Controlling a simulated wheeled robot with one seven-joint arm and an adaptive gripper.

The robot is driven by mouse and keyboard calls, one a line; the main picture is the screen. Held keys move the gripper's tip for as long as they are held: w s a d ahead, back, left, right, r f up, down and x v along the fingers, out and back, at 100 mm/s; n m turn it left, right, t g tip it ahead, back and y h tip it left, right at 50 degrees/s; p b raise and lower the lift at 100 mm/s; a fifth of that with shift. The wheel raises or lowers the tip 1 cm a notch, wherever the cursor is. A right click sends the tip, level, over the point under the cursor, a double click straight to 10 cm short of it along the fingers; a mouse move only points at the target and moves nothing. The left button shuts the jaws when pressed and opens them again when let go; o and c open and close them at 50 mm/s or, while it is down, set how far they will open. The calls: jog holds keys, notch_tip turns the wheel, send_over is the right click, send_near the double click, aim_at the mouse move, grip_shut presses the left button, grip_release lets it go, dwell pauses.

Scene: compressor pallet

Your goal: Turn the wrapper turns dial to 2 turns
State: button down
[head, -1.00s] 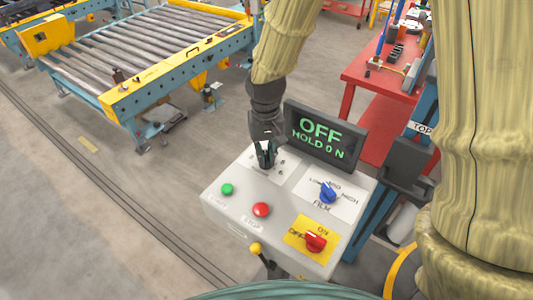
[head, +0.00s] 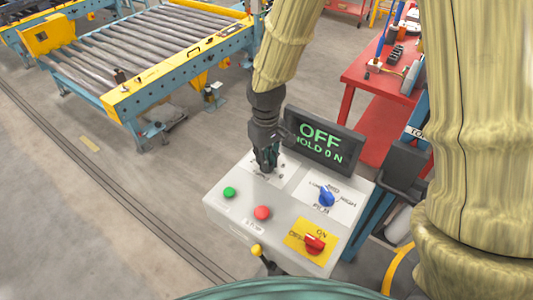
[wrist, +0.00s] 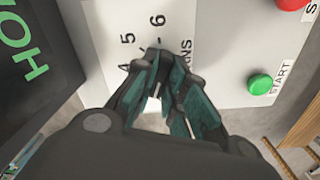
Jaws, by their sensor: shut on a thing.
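The turns dial is hidden between my fingers, so its pointer cannot be read. Its white plate (wrist: 135,18) shows the marks 4, 5 and 6 and part of the word TURNS in the wrist view. My gripper (head: 266,166) is over that plate at the panel's back left, pointing down. In the wrist view its dark green fingers (wrist: 158,68) are closed in around the dial's place. The display (head: 322,142) behind reads OFF and HOLD 0 N, its left edge partly behind my gripper.
The control panel (head: 235,222) also carries a green start button (head: 229,192), a red stop button (head: 262,213), a blue film knob (head: 327,195) and a red on/off switch (head: 314,243). A yellow-knobbed lever (head: 257,250) stands at the front. A roller conveyor (head: 165,62) is behind left.

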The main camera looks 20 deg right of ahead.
jog(key=shift+s+r+n+p, duration=0.1)
jog(key=shift+n+p, duration=0.7)
jog(key=shift+n, duration=1.2)
jog(key=shift+d, duration=0.1)
jog(key=c, duration=1.5)
grip_release()
jog(key=shift+o, duration=0.2)
jog(key=shift+r, duration=0.1)
notch_tip(320, 180, up, 12)
